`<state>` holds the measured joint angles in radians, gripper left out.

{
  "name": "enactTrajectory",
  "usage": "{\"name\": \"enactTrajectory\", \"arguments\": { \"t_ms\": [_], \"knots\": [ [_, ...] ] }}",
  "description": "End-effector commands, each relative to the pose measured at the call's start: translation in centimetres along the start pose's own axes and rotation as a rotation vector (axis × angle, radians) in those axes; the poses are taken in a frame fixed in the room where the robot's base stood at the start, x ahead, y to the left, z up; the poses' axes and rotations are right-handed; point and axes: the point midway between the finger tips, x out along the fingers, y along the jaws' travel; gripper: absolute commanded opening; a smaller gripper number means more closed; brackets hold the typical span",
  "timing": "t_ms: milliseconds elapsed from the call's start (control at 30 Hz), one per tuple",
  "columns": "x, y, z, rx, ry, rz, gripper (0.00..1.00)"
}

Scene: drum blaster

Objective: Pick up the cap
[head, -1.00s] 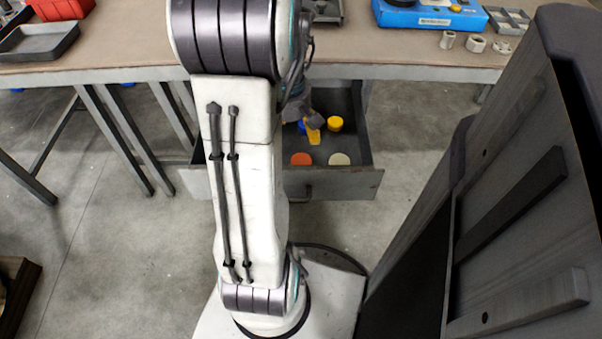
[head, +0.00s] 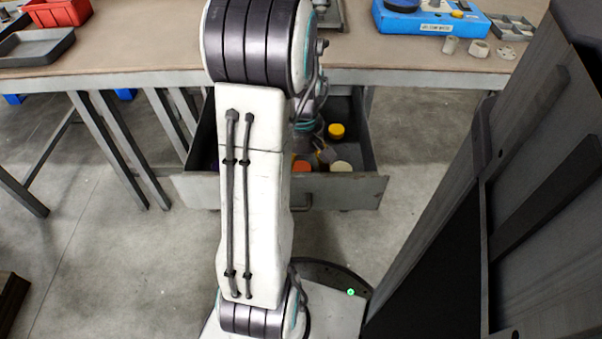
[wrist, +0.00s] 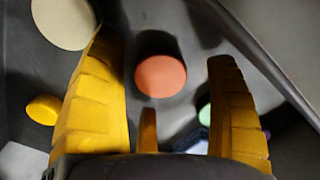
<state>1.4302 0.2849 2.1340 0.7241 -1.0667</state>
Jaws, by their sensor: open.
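Several round caps lie in the open drawer. An orange-red cap (head: 301,166) and a cream cap (head: 341,166) are near the drawer front, with a yellow cap (head: 336,130) farther back. In the wrist view the orange-red cap (wrist: 161,79) shows between and beyond my yellow fingers. The cream cap (wrist: 63,22) is at upper left and the yellow cap (wrist: 43,109) at left. A pale green piece (wrist: 205,114) is partly hidden by the right finger. My gripper (wrist: 165,55) is open and empty; in the head view my arm hides much of it.
The drawer (head: 345,190) has raised walls around the caps and is pulled out under the workbench (head: 150,58). A blue box (head: 432,17) and small metal parts (head: 479,48) sit on the bench. A dark grey cabinet-like structure (head: 535,180) stands close on the right.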

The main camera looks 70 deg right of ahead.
Motion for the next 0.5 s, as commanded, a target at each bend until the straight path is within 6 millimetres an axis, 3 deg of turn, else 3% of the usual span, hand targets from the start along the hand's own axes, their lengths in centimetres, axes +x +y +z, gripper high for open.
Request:
{"name": "enactTrajectory", "arguments": {
  "t_ms": [100, 333, 500],
  "knots": [
    [0.91, 0.02, -0.02, 0.0, 0.001, 0.001, 0.8],
    [0.82, 0.02, -0.02, 0.0, 0.001, 0.001, 0.8],
    [0.81, 0.02, -0.02, 0.0, 0.001, 0.001, 0.65]
  ]
}}
